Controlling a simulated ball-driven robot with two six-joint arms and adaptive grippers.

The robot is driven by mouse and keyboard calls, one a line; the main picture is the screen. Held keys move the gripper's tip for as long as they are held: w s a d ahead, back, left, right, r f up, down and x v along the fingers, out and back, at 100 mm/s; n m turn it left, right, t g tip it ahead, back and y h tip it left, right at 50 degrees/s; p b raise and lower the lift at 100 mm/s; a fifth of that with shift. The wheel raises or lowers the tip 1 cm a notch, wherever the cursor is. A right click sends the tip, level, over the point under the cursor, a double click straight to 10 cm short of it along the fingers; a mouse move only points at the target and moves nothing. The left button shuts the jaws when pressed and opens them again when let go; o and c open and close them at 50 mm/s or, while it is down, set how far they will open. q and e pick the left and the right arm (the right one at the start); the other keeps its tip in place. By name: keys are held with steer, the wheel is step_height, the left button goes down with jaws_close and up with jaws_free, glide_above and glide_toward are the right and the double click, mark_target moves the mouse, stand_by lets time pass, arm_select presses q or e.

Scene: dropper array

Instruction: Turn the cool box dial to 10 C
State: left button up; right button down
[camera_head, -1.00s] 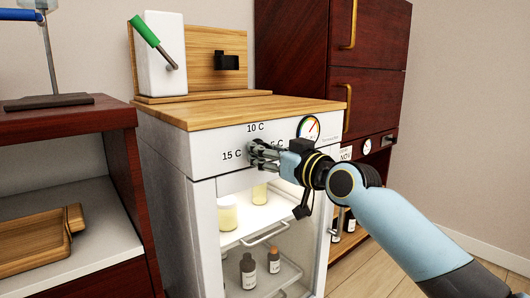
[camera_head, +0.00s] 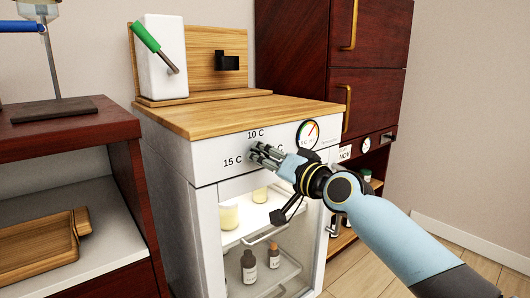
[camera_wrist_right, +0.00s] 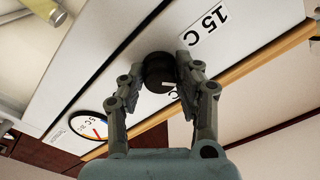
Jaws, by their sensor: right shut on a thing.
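The white cool box (camera_head: 206,150) has a front panel with the labels 10 C (camera_head: 256,134) and 15 C (camera_head: 233,161); the label on the right is mostly covered by my gripper. My right gripper (camera_head: 257,154) is at the panel between the labels and hides the dial in the head view. In the right wrist view, the black round dial (camera_wrist_right: 158,70) sits between the two fingers of my right gripper (camera_wrist_right: 162,75), which are shut on it. A small white mark shows at its edge, but its exact setting is unclear. My left gripper is out of view.
A round gauge (camera_head: 308,134) is right of the dial. The wooden top (camera_head: 225,114) carries a white block with a green-handled lever (camera_head: 145,36). Vials and bottles (camera_head: 249,267) stand inside the cool box. Dark cabinets flank it; a wooden tray (camera_head: 35,250) is at left.

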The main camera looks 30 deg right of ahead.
steer(key=shift+r+m, duration=0.15)
steer(key=shift+m, duration=0.45)
steer(key=shift+m+p, duration=0.3)
steer(key=shift+m, duration=0.1)
steer(key=m+p, duration=0.1)
steer(key=m, duration=0.2)
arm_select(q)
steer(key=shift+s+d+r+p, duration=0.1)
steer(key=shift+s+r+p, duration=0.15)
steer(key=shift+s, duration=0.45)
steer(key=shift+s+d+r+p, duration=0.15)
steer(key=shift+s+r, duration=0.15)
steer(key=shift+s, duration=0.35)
arm_select(e)
steer(key=shift+m, duration=1.3)
steer(key=c, duration=0.9)
jaws_free()
steer(key=shift+c, duration=0.2)
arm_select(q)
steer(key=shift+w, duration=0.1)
